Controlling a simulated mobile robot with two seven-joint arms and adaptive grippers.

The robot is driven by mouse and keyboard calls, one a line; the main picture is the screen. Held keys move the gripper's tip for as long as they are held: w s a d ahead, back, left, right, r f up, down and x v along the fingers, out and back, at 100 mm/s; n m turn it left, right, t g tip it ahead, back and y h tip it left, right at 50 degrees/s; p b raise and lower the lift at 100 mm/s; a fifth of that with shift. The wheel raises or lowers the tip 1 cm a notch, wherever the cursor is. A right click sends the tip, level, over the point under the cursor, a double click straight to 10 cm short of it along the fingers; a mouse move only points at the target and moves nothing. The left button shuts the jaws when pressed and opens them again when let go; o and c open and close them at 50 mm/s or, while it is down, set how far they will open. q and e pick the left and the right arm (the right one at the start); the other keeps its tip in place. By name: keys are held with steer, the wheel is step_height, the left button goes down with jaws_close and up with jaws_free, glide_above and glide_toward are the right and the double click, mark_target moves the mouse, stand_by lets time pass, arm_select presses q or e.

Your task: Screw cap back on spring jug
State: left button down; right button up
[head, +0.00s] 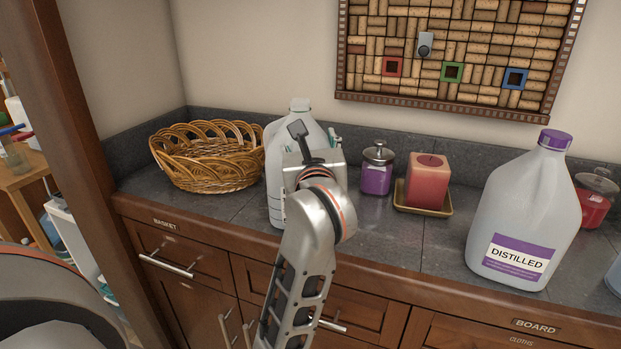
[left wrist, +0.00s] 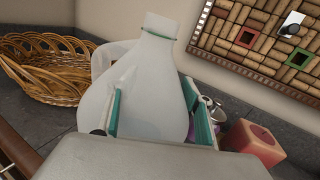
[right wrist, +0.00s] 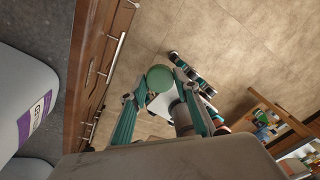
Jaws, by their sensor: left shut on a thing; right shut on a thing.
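The spring jug (head: 278,150) stands on the counter, a pale translucent jug mostly hidden behind my left gripper (head: 315,152). In the left wrist view the jug (left wrist: 150,75) is between the two teal-padded fingers, and the left gripper (left wrist: 153,105) is shut on its body. Its pale neck (left wrist: 160,25) points up with no green cap on it. In the right wrist view my right gripper (right wrist: 158,86) is shut on a round green cap (right wrist: 160,77), held in the air over the floor, away from the jug. The right gripper is not in the head view.
A wicker basket (head: 207,160) stands left of the jug. A purple jar (head: 377,172), a red candle (head: 428,178) on a tray and a purple-capped distilled jug (head: 523,215) stand to the right. A cork board (head: 460,50) hangs above. Drawers line the counter front.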

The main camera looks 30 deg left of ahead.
arm_select(q)
steer(key=shift+r, duration=0.15)
